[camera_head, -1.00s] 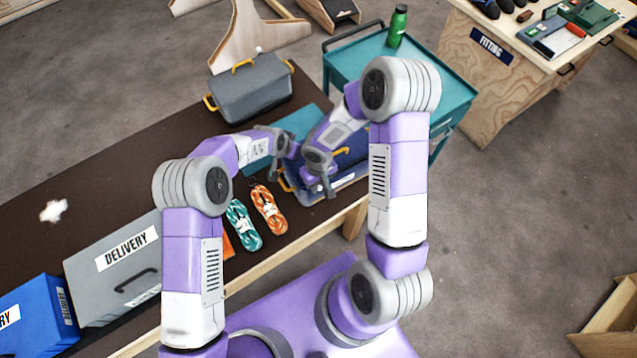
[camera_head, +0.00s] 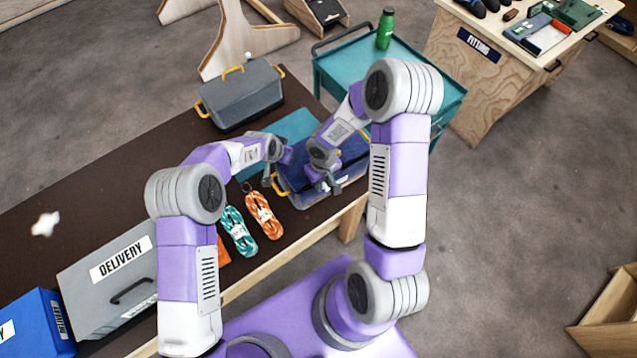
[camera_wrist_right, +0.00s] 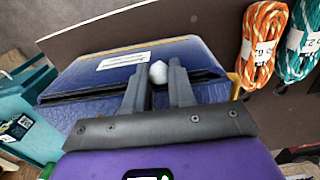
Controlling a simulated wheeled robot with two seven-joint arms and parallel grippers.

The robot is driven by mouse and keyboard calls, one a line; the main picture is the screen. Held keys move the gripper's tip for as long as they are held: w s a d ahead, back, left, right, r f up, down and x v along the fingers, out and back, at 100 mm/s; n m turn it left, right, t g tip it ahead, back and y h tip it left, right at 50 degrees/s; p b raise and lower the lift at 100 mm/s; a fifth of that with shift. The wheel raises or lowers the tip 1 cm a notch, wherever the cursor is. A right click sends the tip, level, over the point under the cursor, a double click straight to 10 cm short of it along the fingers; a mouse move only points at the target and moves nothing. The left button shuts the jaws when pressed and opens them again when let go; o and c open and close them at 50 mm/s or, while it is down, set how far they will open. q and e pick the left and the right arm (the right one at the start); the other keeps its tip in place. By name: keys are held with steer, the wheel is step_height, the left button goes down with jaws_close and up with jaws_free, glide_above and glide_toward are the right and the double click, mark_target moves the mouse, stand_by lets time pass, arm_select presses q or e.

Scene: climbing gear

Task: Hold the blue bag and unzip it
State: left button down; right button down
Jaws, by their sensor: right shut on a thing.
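The blue bag (camera_head: 354,150) lies near the right end of the brown table. It has a white label and yellow handles; its blue top (camera_wrist_right: 200,52) fills the middle of the right wrist view. A dark band crosses it. My right gripper (camera_head: 325,184) is over the bag; in the wrist view its fingers (camera_wrist_right: 158,84) are closed around a small white knob (camera_wrist_right: 158,72), which looks like the zip pull. My left gripper (camera_head: 268,178) is at the bag's left end by a yellow handle (camera_head: 280,186); its jaw contact is too small to make out.
Orange rope (camera_head: 264,214) and teal rope (camera_head: 239,232) lie left of the bag. A grey bag (camera_head: 240,97) stands behind. A grey delivery box (camera_head: 105,285) is at the front left. A teal cart (camera_head: 345,65) with a green bottle (camera_head: 385,30) stands beyond the table.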

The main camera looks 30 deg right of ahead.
arm_select(q)
steer(key=shift+a+f, duration=0.2)
steer(key=shift+f, duration=0.1)
arm_select(e)
steer(key=shift+s+d, duration=0.1)
steer(key=shift+d, duration=0.3)
